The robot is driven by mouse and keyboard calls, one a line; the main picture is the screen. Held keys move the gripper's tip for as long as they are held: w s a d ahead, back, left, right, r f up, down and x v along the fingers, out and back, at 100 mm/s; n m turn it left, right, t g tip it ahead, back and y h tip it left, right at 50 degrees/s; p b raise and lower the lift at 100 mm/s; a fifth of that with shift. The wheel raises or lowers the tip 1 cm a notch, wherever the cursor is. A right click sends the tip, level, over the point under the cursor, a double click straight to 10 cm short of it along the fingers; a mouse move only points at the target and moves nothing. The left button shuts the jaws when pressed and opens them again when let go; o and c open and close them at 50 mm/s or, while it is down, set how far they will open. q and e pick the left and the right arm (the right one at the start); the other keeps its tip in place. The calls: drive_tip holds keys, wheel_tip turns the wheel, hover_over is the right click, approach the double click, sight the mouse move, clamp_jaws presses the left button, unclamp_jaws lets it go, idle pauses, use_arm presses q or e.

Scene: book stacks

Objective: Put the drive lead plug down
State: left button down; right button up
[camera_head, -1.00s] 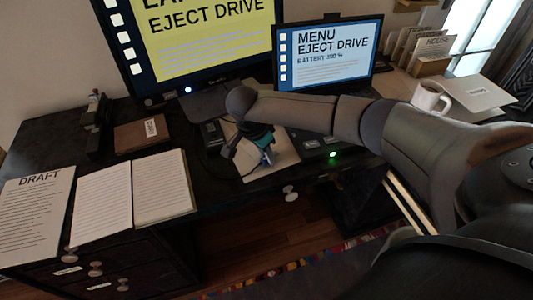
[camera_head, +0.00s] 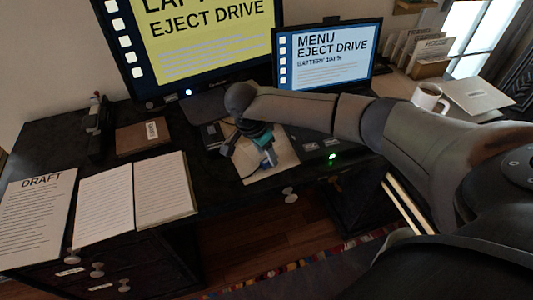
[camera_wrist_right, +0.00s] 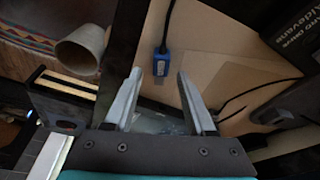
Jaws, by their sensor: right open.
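The drive lead plug (camera_wrist_right: 161,67) is blue with a pale label and a dark cable. In the right wrist view it lies on a tan sheet or folder (camera_wrist_right: 215,75), just beyond and between the fingertips. It also shows in the head view as a small blue piece (camera_head: 268,158) over the tan sheet (camera_head: 284,158) on the desk. My right gripper (camera_wrist_right: 160,74) is open, its two grey fingers apart with a gap around the plug. In the head view my right gripper (camera_head: 264,149) is just above the plug. My left gripper is not in view.
A laptop (camera_head: 325,55) and a monitor (camera_head: 210,30) stand behind. An open notebook (camera_head: 135,195) and a draft page (camera_head: 38,210) lie at left. A white mug (camera_head: 428,97) stands at right.

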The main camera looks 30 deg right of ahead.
sight(262, 163)
drive_tip(key=v, duration=0.5)
drive_tip(key=shift+w+d+p, duration=0.1)
drive_tip(key=shift+p, duration=0.3)
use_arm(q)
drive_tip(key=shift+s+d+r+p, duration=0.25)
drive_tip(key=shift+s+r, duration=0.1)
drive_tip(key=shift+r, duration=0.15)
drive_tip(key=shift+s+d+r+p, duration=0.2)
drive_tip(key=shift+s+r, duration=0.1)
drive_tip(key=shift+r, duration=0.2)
use_arm(e)
drive_tip(key=v, duration=0.6)
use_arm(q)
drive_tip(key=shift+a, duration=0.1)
